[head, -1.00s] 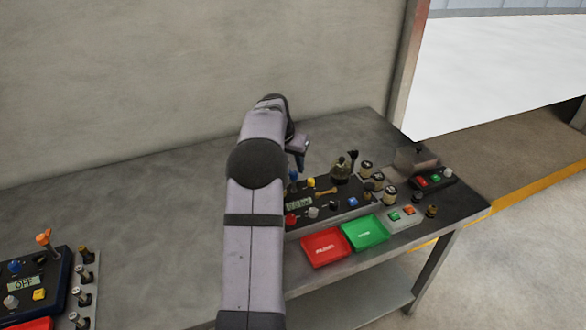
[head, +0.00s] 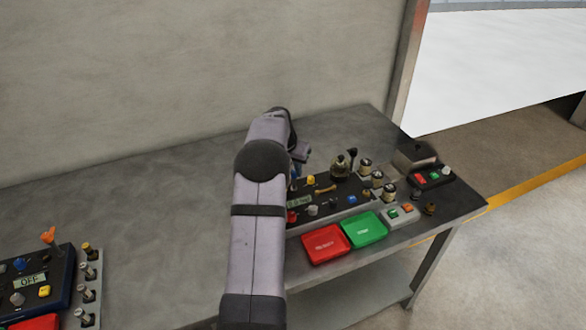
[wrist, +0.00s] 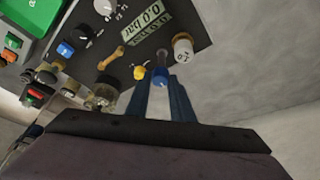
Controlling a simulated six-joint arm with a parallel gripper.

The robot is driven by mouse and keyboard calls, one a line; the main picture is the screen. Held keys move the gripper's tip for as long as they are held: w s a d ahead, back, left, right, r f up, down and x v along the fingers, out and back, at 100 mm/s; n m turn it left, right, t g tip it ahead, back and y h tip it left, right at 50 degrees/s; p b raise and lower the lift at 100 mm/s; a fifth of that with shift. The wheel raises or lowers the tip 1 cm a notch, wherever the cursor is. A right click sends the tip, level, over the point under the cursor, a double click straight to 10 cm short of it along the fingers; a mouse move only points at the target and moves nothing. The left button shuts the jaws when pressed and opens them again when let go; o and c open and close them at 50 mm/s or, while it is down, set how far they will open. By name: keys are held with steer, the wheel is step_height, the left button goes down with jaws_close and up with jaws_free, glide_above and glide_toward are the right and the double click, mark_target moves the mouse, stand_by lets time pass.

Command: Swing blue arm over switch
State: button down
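In the head view my gripper (head: 300,158) is low over the left part of this panel, and my arm hides the lever's surroundings. A yellow knob (wrist: 140,72) is just left of the lever and a white knob (wrist: 183,47) to its right. I cannot tell which control is the switch.
Red (head: 325,244) and green (head: 363,229) trays lie in front of the panel. Several knobs and valves crowd its right side, beside a small button box (head: 398,215). A second panel (head: 35,282) reading OFF is at far left. The table between panels is clear.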

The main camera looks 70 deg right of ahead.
steer(key=shift+n, duration=0.3)
steer(key=n+t, duration=0.1)
steer(key=n, duration=0.3)
steer(key=shift+s+d+t, duration=0.1)
steer(key=shift+s+t, duration=0.1)
steer(key=shift+t, duration=0.2)
steer(key=n, duration=0.2)
steer(key=n+t+y+b, duration=0.1)
steer(key=n, duration=0.1)
steer(key=shift+s+d+n+t, duration=0.1)
steer(key=shift+n+t, duration=0.2)
steer(key=n+y+p, duration=0.1)
steer(key=n, duration=0.2)
steer(key=shift+r+t+p, duration=0.2)
steer(key=shift+t+p, duration=0.1)
steer(key=shift+d+n+y+p, duration=0.1)
steer(key=shift+n+y+p, duration=0.55)
steer(key=shift+n, duration=0.55)
steer(key=shift+f+n+p, duration=0.15)
steer(key=shift+n+p, duration=0.15)
steer(key=c, duration=1.6)
jaws_free()
steer(key=shift+o, duration=0.2)
steer(key=shift+s, duration=0.1)
steer(key=b+v, duration=0.2)
steer(key=v, duration=0.5)
steer(key=shift+s, duration=0.15)
